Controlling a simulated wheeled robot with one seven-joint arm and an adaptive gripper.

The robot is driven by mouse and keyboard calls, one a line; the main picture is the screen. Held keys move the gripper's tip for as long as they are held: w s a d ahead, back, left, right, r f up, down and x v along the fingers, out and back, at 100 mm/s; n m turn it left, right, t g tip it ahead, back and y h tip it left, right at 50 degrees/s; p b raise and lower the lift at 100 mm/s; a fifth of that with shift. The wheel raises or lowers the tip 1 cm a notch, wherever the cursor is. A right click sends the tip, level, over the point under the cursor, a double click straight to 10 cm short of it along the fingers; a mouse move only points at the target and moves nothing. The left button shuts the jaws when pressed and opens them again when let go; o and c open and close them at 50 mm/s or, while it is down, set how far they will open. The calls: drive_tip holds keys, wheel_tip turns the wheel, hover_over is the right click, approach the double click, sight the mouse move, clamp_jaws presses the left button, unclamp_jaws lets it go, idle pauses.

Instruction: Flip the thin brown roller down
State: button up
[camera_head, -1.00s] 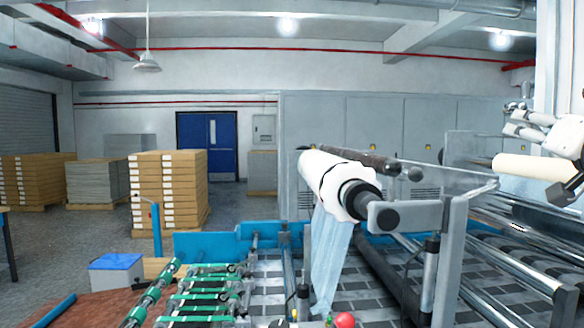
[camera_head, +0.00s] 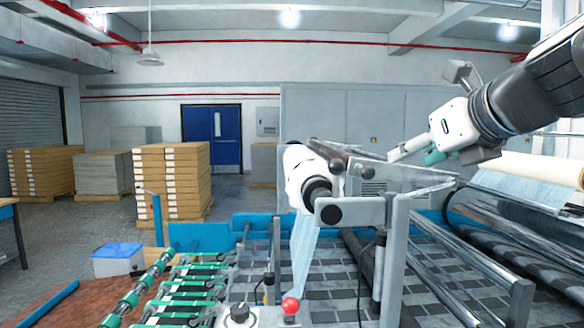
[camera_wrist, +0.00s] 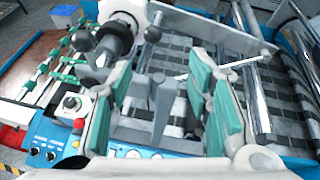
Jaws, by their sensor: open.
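The thin brown roller (camera_head: 350,156) is dark and lies across the top of the roll stand, beside the thick white roll (camera_head: 300,172). A round dark end shows at its right. In the wrist view my gripper (camera_wrist: 162,72) shows green pads, with the stand's metal parts beyond.
A metal side plate (camera_head: 410,178) and upright post (camera_head: 395,262) stand below my gripper. Shiny rollers (camera_head: 455,262) run at the right. A control box with a red knob (camera_head: 290,305) stands in front. Open air lies above the stand.

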sight(371, 171)
drive_tip(key=shift+y, duration=0.3)
drive_tip(key=x, duration=0.9)
drive_tip(key=b+x, duration=0.1)
drive_tip(key=x, duration=0.3)
drive_tip(key=shift+w+a, duration=0.35)
drive_tip(key=shift+a, duration=0.1)
clamp_jaws()
